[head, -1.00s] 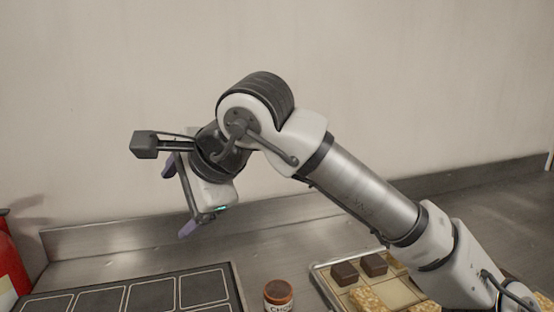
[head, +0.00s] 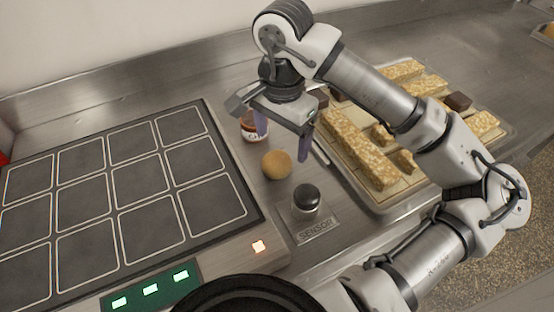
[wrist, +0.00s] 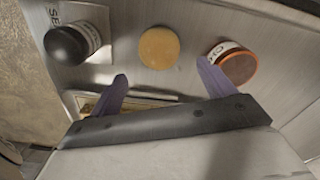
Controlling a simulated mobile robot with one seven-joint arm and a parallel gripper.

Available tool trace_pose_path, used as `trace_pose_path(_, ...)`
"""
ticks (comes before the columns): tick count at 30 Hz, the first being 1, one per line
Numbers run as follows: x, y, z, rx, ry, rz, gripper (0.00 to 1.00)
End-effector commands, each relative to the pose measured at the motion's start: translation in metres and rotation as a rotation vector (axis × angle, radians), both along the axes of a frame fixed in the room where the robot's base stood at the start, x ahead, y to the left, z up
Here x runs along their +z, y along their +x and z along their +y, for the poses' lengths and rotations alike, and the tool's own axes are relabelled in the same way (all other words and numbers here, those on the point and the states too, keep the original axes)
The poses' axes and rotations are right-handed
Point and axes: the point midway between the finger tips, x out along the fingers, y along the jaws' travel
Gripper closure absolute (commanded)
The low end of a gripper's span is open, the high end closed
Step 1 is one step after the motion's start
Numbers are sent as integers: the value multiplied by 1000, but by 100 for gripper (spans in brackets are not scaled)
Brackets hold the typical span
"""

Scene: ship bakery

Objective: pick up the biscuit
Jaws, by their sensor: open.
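The biscuit (head: 276,165) is round and golden brown. It lies on the steel counter between the dark grid panel and the tray of bars. In the wrist view the biscuit (wrist: 158,47) is in plain sight beyond the fingertips, roughly centred between them. My gripper (head: 283,134) is open and empty, with its two purple fingers apart. It hangs above the counter near the biscuit, on the far side of it in the head view. The wrist view also shows my gripper (wrist: 162,70) with nothing between the fingers.
A jar with a brown lid (wrist: 239,64) stands close to one side of the biscuit. A black-topped sensor (head: 306,199) on a labelled plate stands on the other. The grid panel (head: 130,190) fills the left. A tray (head: 376,208) of bars lies right.

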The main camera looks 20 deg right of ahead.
Motion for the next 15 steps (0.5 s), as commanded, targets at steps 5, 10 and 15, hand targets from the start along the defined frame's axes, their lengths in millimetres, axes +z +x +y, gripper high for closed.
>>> trace_pose_path(5,-12,-2,4,2,2,1,19)
trace_pose_path(10,-37,-6,11,0,4,1,19)
trace_pose_path(15,-53,-6,10,0,1,0,19)
